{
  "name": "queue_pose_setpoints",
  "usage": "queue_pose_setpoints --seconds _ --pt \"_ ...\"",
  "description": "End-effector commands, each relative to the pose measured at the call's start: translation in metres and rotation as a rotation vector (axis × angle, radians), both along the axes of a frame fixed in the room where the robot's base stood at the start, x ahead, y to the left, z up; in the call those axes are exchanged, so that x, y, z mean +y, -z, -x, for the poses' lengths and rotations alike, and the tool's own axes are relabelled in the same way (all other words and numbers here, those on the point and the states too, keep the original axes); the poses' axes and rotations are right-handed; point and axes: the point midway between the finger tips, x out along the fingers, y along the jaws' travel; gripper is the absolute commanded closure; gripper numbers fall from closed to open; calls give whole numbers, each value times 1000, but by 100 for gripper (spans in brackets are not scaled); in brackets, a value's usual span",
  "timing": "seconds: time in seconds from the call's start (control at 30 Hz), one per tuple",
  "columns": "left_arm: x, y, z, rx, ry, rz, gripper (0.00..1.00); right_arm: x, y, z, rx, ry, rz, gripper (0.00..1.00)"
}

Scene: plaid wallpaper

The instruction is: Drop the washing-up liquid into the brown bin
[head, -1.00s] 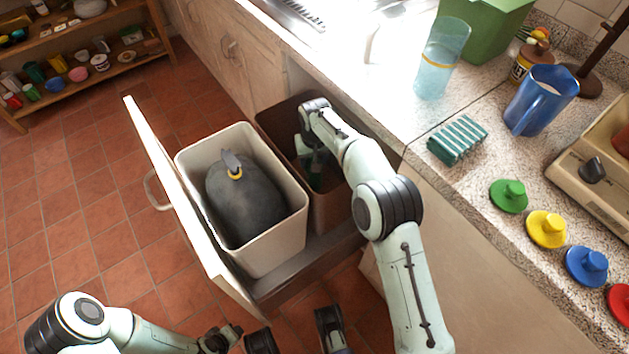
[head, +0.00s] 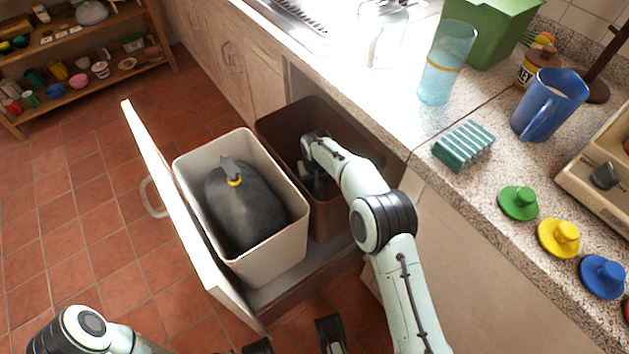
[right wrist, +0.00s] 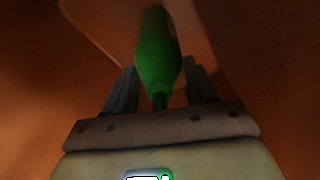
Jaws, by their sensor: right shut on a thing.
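The brown bin (head: 282,128) stands in the pulled-out drawer, behind the pale bin and against the counter. My right arm reaches down into it, and the right gripper (head: 318,182) is inside, below the rim. In the right wrist view the right gripper (right wrist: 160,82) is shut on a green bottle, the washing-up liquid (right wrist: 157,52), with its narrow neck toward the gripper. The bin's brownish walls surround it there. The bottle is hard to make out in the head view.
A pale bin (head: 278,256) with a dark filled bag stands beside the brown one. The drawer front (head: 170,200) is on their left. The counter on the right holds a blue jug (head: 548,105), a clear blue cup (head: 440,82), a striped sponge (head: 463,146) and coloured knobbed discs.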

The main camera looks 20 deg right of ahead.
Motion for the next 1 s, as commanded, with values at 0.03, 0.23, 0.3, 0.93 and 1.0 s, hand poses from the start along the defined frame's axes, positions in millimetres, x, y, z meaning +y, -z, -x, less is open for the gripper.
queue_pose_setpoints --seconds 0.03,0.23,0.3,0.93,1.0 --pt "0 2 2 5 -1 0 57 0 2 0 1 0 0 95" --pt "1 5 6 20 -2 1 57 0 6 0 1 0 0 95" --pt "1 6 8 25 -3 1 57 0 8 0 1 0 0 95" --pt "1 1 4 12 -1 0 57 0 1 0 -1 0 0 19" --pt "0 -6 -3 -12 1 -1 57 0 -7 0 -3 0 0 19"
